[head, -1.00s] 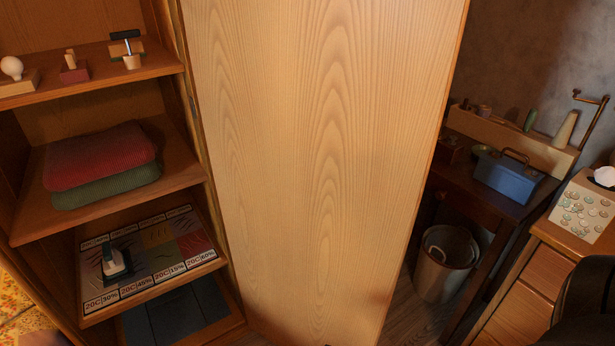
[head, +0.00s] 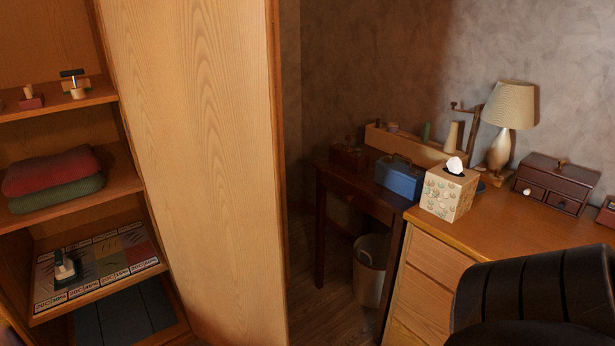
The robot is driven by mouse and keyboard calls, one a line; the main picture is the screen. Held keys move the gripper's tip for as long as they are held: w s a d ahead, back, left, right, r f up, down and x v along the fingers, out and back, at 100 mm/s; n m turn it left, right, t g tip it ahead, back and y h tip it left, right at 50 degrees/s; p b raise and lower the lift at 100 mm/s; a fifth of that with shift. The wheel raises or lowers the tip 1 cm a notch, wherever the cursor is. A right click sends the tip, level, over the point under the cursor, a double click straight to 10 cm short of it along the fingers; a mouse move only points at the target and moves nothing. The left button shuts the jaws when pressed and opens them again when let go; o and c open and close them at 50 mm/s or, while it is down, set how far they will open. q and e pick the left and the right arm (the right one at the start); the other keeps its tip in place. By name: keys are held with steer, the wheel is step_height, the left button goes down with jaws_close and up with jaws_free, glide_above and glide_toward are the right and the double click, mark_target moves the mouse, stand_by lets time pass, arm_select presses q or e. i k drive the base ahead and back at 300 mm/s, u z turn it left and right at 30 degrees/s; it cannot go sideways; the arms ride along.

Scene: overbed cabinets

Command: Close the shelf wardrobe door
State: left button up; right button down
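The wooden wardrobe door (head: 205,160) stands open, hinged at the right side of the shelf compartment. Its free edge points toward the right of the head view. The shelf wardrobe (head: 85,185) is open on the left, its shelves bare to view. On them are small stamp-like items (head: 74,84), folded red and green cloths (head: 55,172) and a patterned board (head: 95,265) with a small object on it. Neither of my grippers shows in the head view.
Right of the door are a dark side table with a blue box (head: 400,178), a bin (head: 371,270) and a wooden desk (head: 490,225) with a tissue box (head: 449,192) and lamp (head: 510,110). A black chair (head: 540,300) stands at the lower right. Some floor shows between door and desk.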

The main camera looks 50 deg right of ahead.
mark_target(196, 78)
steer(key=z, duration=1.1)
steer(key=i, duration=0.3)
